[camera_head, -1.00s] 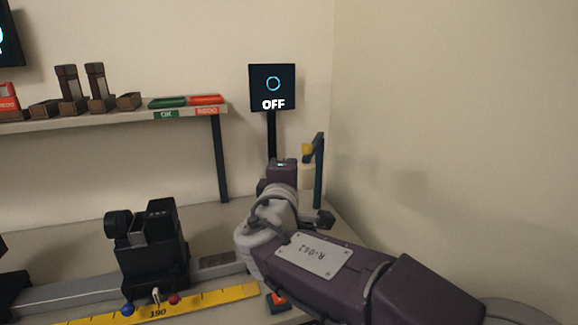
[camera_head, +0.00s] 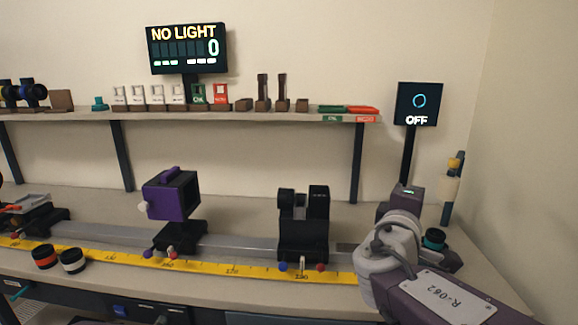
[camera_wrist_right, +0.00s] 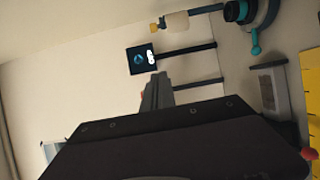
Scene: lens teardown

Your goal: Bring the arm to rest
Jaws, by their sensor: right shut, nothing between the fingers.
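In the right wrist view my right gripper (camera_wrist_right: 156,85) is shut and empty, with dark fingers pointing away towards the wall and screen. The dark gripper body fills the lower middle of that view. My left gripper is not in view.
The OFF screen (camera_head: 419,103) stands behind my wrist. A black device (camera_head: 303,235) and a purple device (camera_head: 170,197) sit on the rail left of my arm. A teal-and-black round part (camera_head: 434,238) and a slim post (camera_head: 451,190) are close on the right. A shelf (camera_head: 225,118) runs behind.

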